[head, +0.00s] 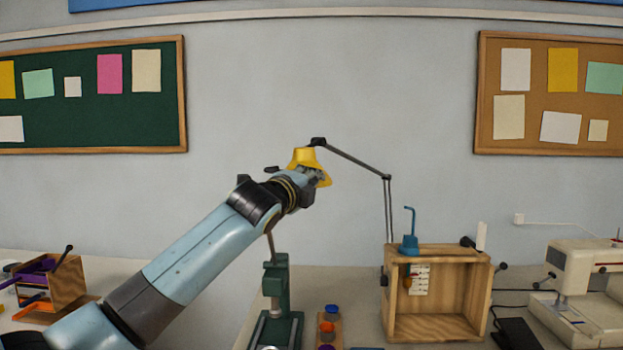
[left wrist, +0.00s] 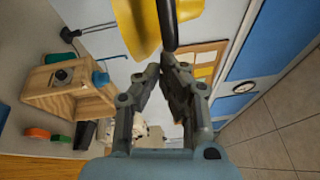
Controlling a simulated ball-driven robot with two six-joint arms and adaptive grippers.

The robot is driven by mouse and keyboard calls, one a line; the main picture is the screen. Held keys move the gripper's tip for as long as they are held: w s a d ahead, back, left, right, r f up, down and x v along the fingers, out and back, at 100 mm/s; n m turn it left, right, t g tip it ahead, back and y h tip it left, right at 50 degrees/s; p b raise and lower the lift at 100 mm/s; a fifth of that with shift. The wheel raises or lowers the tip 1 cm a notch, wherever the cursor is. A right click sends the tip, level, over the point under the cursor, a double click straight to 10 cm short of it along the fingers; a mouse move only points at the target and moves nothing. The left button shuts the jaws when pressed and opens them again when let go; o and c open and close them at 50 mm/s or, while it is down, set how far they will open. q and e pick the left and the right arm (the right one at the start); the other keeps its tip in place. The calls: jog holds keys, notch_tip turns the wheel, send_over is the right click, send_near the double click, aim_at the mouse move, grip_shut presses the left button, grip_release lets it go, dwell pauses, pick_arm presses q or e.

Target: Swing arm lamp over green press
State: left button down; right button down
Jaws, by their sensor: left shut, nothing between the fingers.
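The arm lamp has a yellow shade (head: 303,156) at the end of a thin dark jointed arm (head: 355,163). The arm rises from the left side of a wooden box and reaches left. The green press (head: 277,285) stands on the table below the shade and slightly left of it. My left gripper (head: 316,176) is at the shade's lower right side, partly hidden by it and by my wrist. In the left wrist view the fingers (left wrist: 160,66) are shut and empty, close to the yellow shade (left wrist: 135,25) and a dark rod; I cannot tell whether they touch.
The open wooden box (head: 437,329) with a blue item (head: 409,245) on top stands right of the press. A strip with coloured pots (head: 328,327) lies between them. A sewing machine (head: 580,270) is far right, a wooden tool holder (head: 65,290) far left.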

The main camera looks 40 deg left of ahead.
pick_arm(q)
jog(key=a+p, duration=0.2)
jog(key=a, duration=1)
jog(key=shift+a, duration=0.15)
